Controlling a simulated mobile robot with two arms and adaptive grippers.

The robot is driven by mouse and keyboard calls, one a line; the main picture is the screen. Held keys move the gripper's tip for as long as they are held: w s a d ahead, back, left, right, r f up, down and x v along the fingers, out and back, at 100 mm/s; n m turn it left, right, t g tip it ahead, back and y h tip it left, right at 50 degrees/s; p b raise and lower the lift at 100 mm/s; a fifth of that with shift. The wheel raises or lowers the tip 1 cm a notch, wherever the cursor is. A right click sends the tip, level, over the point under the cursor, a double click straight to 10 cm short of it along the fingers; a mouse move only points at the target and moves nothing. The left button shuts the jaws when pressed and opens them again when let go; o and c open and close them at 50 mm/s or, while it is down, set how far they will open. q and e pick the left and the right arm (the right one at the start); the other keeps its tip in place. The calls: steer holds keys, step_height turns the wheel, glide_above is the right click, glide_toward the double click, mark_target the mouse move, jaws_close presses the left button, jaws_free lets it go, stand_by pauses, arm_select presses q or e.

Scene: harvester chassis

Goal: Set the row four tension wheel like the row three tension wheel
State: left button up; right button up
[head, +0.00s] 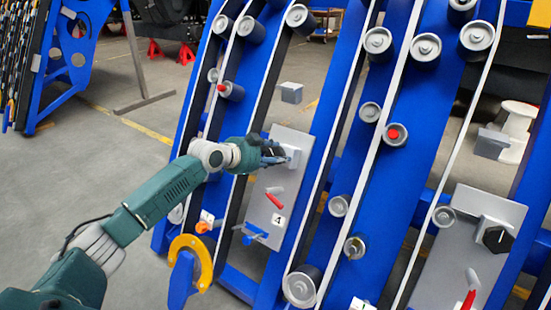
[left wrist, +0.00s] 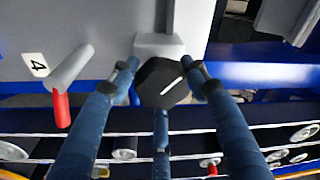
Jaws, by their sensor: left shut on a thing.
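The row four panel (head: 262,205) is a grey plate labelled 4 on the blue frame. Its tension wheel (left wrist: 162,84) is a black faceted knob with a white line, slanting up to the right in the left wrist view. My left gripper (head: 284,157) is shut on this wheel, its fingers around the knob (left wrist: 163,88); in the head view the fingers mostly hide it. A similar black wheel (head: 495,239) sits on the right-hand grey panel (head: 452,250), probably row three; its mark is too small to read. My right gripper is not in view.
A red-handled lever (head: 274,196) sits below the wheel on the row four panel; it also shows in the left wrist view (left wrist: 66,88). Blue beams with belts and rollers flank the panels. An orange ring-shaped part (head: 203,262) stands near my left arm. Open floor lies left.

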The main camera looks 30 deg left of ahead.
arm_select(q)
steer(key=m, duration=0.4)
steer(key=shift+a+m+g, duration=0.3)
steer(key=shift+a, duration=0.1)
steer(key=m, duration=0.3)
steer(key=shift+w+r+m, duration=0.1)
steer(key=shift+r+m, duration=0.1)
steer(key=shift+m, duration=0.1)
steer(key=shift+w+a+r+m, duration=0.1)
steer(key=shift+r+m, duration=0.1)
steer(key=shift+m, duration=0.2)
steer(key=o, duration=1)
steer(key=shift+o, duration=0.6)
steer(key=shift+f, duration=0.15)
